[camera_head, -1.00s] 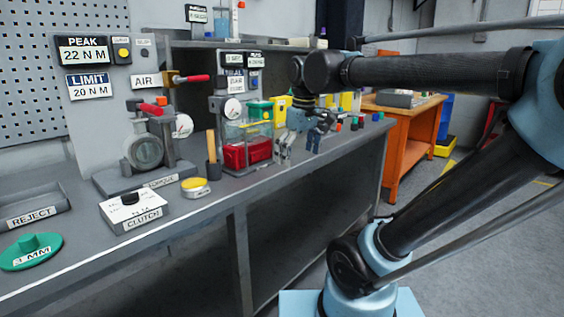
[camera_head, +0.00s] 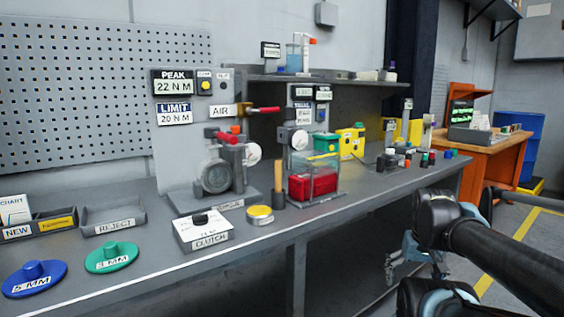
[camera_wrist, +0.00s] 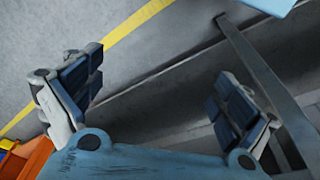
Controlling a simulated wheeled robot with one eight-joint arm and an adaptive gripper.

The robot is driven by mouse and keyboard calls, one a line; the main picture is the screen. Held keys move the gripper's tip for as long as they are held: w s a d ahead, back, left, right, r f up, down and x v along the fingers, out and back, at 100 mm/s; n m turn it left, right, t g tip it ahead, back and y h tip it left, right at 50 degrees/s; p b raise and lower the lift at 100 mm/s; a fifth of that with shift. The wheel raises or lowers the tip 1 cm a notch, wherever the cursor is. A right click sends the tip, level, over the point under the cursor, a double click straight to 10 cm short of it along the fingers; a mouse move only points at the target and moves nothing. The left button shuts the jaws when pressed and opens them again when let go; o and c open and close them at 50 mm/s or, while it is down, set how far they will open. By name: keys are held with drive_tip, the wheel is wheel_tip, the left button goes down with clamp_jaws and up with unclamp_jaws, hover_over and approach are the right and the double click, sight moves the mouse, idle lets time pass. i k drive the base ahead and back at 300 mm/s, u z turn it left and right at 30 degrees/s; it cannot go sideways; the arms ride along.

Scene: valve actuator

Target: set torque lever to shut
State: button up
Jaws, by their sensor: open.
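A grey torque fixture (camera_head: 215,178) with a round glass-faced housing stands on the bench by the upright panel. A short red handle (camera_head: 222,135) is at its top. Another red-handled lever (camera_head: 262,110) sticks out to the right from the panel beside the AIR label. I cannot read which of the two is the torque lever. My gripper (camera_wrist: 158,95) is open and empty in the wrist view, above floor and a bench leg. In the head view it is partly hidden behind my arm, low in front of the bench, far from both handles.
The bench (camera_head: 150,262) holds a CLUTCH box (camera_head: 203,232), a yellow-topped disc (camera_head: 260,214), a wooden-handled tool (camera_head: 278,182) and a clear case with a red bin (camera_head: 312,185). Green (camera_head: 111,256) and blue (camera_head: 35,278) discs lie at left. An orange cabinet (camera_head: 497,170) stands at right.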

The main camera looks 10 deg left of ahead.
sight(210, 133)
drive_tip(key=u, duration=1.45)
drive_tip(key=k, duration=0.05)
drive_tip(key=u, duration=0.15)
